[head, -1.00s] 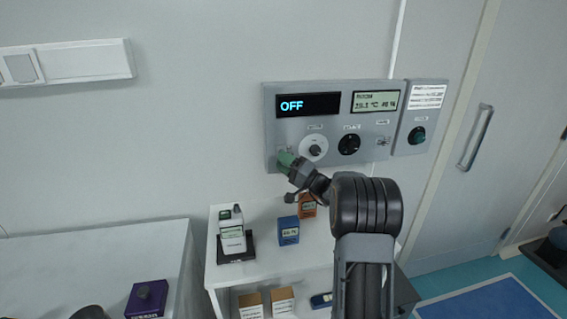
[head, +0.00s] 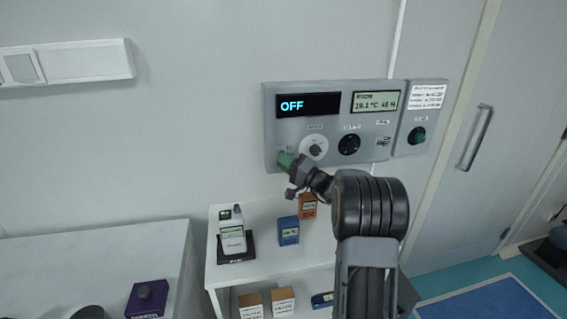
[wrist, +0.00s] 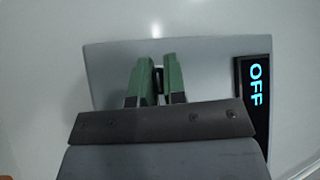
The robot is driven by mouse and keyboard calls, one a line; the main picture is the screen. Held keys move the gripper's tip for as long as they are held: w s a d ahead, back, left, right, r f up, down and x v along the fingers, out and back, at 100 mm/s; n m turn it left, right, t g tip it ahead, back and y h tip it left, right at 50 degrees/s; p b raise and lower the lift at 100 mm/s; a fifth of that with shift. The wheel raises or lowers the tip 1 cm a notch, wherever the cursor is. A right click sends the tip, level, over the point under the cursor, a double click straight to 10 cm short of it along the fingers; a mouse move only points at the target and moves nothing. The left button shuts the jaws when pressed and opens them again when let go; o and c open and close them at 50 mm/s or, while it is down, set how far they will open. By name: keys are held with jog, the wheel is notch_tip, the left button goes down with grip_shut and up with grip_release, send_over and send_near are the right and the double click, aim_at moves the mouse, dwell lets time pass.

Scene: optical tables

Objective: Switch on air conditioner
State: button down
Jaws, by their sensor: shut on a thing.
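The air conditioner control panel (head: 285,128) is a grey box on the wall, and its dark display (head: 308,105) reads OFF in blue. My gripper (head: 284,160) is at the panel's lower left corner, its green fingers against the front. In the wrist view the fingers (wrist: 157,76) are closed around a small dark part (wrist: 159,79) on the panel, mostly hidden between them. A white dial (head: 314,148) and a black knob (head: 349,144) sit to the right of my gripper. The display also shows OFF in the wrist view (wrist: 254,85).
A smaller grey box with a dark green knob (head: 417,135) is right of the panel. A small LCD (head: 375,101) shows room readings. Below, a white shelf (head: 262,262) holds a white device (head: 232,236), a blue box (head: 288,231) and an orange box (head: 308,206).

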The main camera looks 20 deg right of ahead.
jog(key=m+h, duration=0.1)
jog(key=r+m+g+p, duration=0.1)
jog(key=m, duration=0.1)
jog(key=shift+s+r+g+h, duration=0.15)
jog(key=shift+r+g+h, duration=0.15)
jog(key=shift+h, duration=0.1)
jog(key=r+m+g+h+p, duration=0.1)
jog(key=m+p, duration=0.1)
jog(key=p, duration=0.1)
jog(key=shift+g, duration=0.3)
jog(key=g+p, duration=0.1)
jog(key=m+p, duration=0.1)
jog(key=p, duration=0.1)
jog(key=shift+r+m+g+h+p, duration=0.3)
jog(key=shift+g+h, duration=0.1)
jog(key=shift+w+m+g+p, duration=0.2)
jog(key=shift+m+g+p, duration=0.25)
jog(key=shift+p, duration=0.35)
jog(key=shift+g+p, duration=0.25)
jog(key=shift+p, duration=0.05)
jog(key=c, duration=1.2)
grip_release()
